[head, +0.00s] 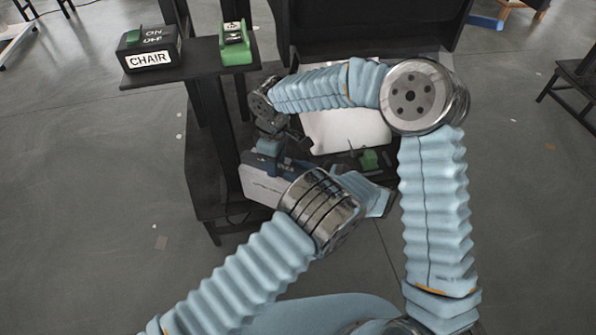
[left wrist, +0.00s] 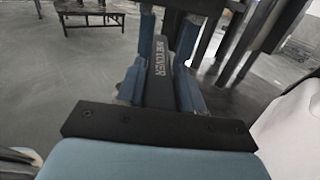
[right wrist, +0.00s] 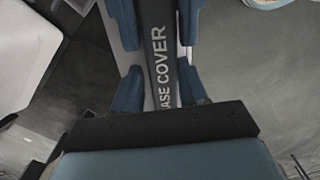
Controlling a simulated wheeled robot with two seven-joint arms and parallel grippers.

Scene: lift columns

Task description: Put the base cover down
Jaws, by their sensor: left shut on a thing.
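The base cover is a pale grey-white box with a dark labelled top strip, just left of centre in the head view (head: 262,190). In the head view my left arm's steel joint hides part of the cover and most of that gripper. My right gripper (right wrist: 158,60) has its fingers astride the same dark strip (right wrist: 162,70), with a pale band visible beside the left finger; it looks open. Its blue fingers meet the cover's top in the head view (head: 268,148).
A black stand has a shelf (head: 190,70) with a "CHAIR" box (head: 150,50) and a green holder (head: 238,45). Behind my arms are a white panel (head: 345,130) and a green block (head: 369,159). Open grey floor (head: 90,200) lies left.

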